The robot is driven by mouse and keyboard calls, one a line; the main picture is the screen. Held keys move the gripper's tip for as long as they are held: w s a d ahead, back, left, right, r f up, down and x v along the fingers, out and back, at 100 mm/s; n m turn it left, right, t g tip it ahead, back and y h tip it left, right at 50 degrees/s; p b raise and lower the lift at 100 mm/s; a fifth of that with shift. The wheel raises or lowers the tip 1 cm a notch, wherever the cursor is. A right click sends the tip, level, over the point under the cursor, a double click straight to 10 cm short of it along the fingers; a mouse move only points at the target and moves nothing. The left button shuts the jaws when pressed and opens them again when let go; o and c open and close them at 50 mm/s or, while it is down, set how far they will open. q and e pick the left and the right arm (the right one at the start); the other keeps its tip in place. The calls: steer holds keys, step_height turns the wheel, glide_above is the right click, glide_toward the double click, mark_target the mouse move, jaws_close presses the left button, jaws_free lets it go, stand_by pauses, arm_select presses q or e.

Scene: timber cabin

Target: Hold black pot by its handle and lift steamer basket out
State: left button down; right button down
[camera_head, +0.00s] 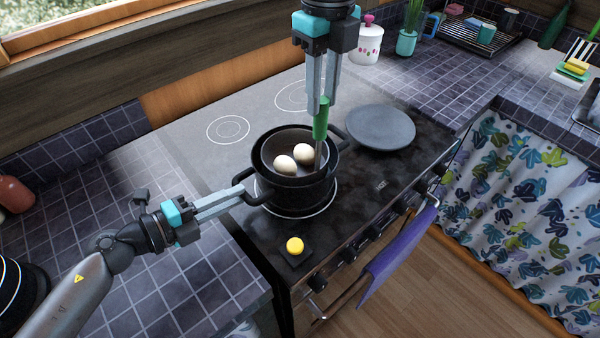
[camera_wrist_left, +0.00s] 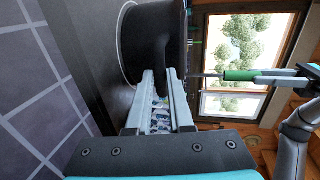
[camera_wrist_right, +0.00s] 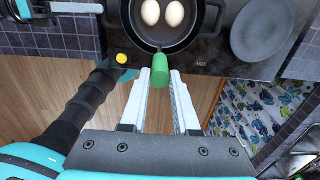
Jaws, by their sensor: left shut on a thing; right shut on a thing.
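The black pot (camera_head: 293,193) stands on the stove, with a side handle at its left and another at its upper right. The dark steamer basket (camera_head: 265,150) sits within the pot's rim and holds two pale eggs. Its green grip (camera_head: 320,118) rises above it on a thin metal stem. My left gripper (camera_head: 243,191) is shut on the pot's left handle; the left wrist view shows the handle between its fingers (camera_wrist_left: 158,100). My right gripper (camera_head: 320,102) points down and is shut on the green grip (camera_wrist_right: 160,68). The basket's underside is hidden.
A grey plate (camera_head: 380,127) lies on the stove right of the pot. A yellow round item (camera_head: 295,245) sits on a small dark square near the stove's front edge. A purple towel (camera_head: 398,245) hangs at the front. The back-left stovetop is clear.

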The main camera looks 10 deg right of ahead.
steer(key=shift+r, duration=3.85)
arm_select(q)
steer(key=c, duration=0.7)
jaws_free()
steer(key=shift+v, duration=6)
